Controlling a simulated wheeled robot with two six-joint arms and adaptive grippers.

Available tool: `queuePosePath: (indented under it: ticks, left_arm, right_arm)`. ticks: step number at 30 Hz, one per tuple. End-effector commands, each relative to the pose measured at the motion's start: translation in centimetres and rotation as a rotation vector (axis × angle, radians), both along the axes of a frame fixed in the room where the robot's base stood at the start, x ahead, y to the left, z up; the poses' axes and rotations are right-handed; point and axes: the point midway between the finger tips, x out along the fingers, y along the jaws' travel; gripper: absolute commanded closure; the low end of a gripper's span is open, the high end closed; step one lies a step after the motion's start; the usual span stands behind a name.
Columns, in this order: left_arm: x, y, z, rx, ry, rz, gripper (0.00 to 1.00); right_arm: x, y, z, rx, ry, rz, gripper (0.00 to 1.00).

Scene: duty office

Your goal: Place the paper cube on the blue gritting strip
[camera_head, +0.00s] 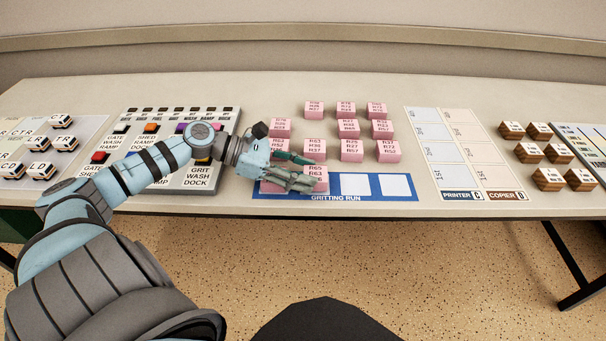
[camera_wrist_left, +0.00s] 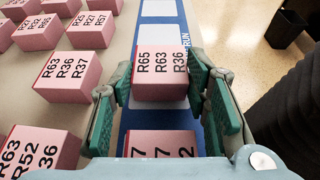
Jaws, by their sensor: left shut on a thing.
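The blue gritting strip (camera_head: 407,189) lies along the table's front edge, with white squares on it. My left gripper (camera_head: 308,173) is over its left half, shut on a pink paper cube (camera_head: 317,172). In the left wrist view this cube (camera_wrist_left: 161,64) shows R65, R63, R36 and sits between the green finger pads, over a white square. I cannot tell whether it touches the strip. A second pink cube (camera_wrist_left: 160,142) sits on the strip close to the gripper, partly hidden by it. My right gripper is out of view.
Several pink cubes (camera_head: 351,150) stand in rows behind the strip. Two white squares (camera_head: 355,185) to the right are bare. A control panel with buttons (camera_head: 150,128) is to the left; a printer and copier chart (camera_head: 465,150) and wooden blocks (camera_head: 550,178) are to the right.

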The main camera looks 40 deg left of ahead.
Motion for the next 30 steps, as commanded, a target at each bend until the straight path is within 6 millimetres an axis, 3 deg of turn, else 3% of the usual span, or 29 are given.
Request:
queuePosePath:
  ticks: [9, 10, 13, 24, 30]
  left_arm:
    - [0.0, 0.0, -0.6, 0.0, 0.0, -0.001, 0.85]
    - [0.0, 0.0, -0.6, 0.001, 0.001, -0.001, 0.54]
    - [0.0, 0.0, -0.6, 0.0, 0.0, -0.001, 0.38]
    - [-0.1, 0.1, -0.3, 0.001, 0.001, -0.001, 0.37]
    - [-1.7, 2.2, 1.2, 0.005, 0.008, 0.0, 0.37]
  right_arm:
    - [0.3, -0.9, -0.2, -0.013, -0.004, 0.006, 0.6]
    - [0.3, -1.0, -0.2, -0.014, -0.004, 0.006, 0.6]
    - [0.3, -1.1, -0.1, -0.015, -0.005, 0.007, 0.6]
    - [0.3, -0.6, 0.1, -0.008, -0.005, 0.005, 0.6]
    - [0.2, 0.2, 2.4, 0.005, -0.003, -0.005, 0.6]
